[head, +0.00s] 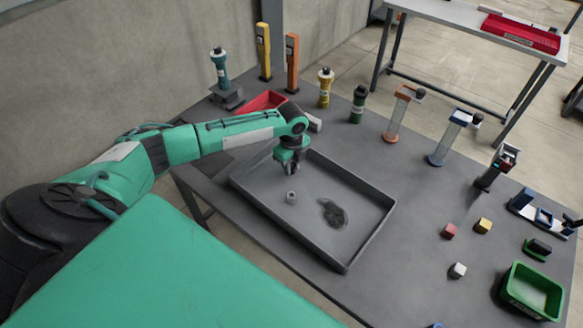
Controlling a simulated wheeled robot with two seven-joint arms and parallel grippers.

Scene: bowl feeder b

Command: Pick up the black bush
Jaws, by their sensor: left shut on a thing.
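My left gripper (291,170) hangs over the back left part of a grey tray (345,268), fingers pointing down. It is shut on a small dark piece, the black bush as far as I can tell; the fingers mostly hide it. It appears to be above the tray floor. A light grey ring-shaped piece (291,197) stands on the tray floor just below the gripper. A dark patch (333,213) lies near the tray's middle; I cannot tell whether it is shadow or a flat thing. My right gripper is not in view.
A red bin (262,102) stands behind the tray. Several coloured posts and fixtures line the table's back edge. Red (449,231), yellow (483,226) and white (457,270) cubes and a green bin (530,291) are at the right. The table right of the tray is partly clear.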

